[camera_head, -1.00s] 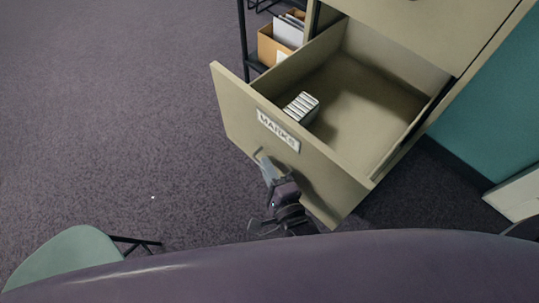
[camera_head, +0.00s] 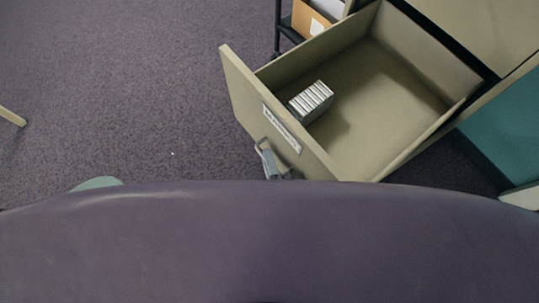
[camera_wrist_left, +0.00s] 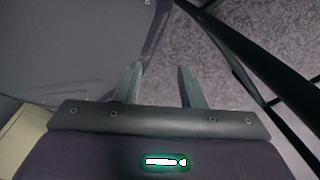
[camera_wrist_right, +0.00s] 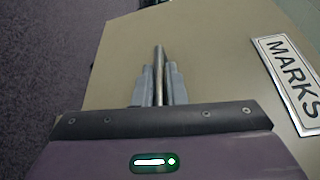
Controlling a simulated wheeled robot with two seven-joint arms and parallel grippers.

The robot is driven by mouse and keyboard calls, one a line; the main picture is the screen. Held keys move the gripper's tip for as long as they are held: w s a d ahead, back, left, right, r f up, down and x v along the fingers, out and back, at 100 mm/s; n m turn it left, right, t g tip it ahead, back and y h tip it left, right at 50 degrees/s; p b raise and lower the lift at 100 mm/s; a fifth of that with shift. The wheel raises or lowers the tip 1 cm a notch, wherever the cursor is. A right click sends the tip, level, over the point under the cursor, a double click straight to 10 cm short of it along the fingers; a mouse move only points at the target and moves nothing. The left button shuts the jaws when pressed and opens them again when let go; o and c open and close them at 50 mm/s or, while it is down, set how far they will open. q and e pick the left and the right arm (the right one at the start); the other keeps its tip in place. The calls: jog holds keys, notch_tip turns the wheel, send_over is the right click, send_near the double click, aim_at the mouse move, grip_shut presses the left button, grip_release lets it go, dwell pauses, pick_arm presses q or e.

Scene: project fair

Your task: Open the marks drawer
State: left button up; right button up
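The marks drawer (camera_head: 240,98) is pulled well out of the beige cabinet, and its inside shows. Its label (camera_wrist_right: 292,75) reads MARKS in the right wrist view. A small stack of pale boxes (camera_head: 311,101) lies in the drawer near its front panel. My right gripper (camera_wrist_right: 160,82) is at the drawer front, its fingers closed around the thin metal handle (camera_wrist_right: 158,62).
A dark cart with a brown file box (camera_head: 309,18) stands behind the drawer. A teal panel (camera_head: 505,130) is at the right. Dark bars cross the left wrist view.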

jog(key=o, duration=0.4)
jog(key=b+v, duration=0.1)
jog(key=v, duration=0.6)
jog(key=shift+s+d, duration=0.1)
jog(key=shift+s, duration=0.3)
jog(key=shift+d, duration=0.1)
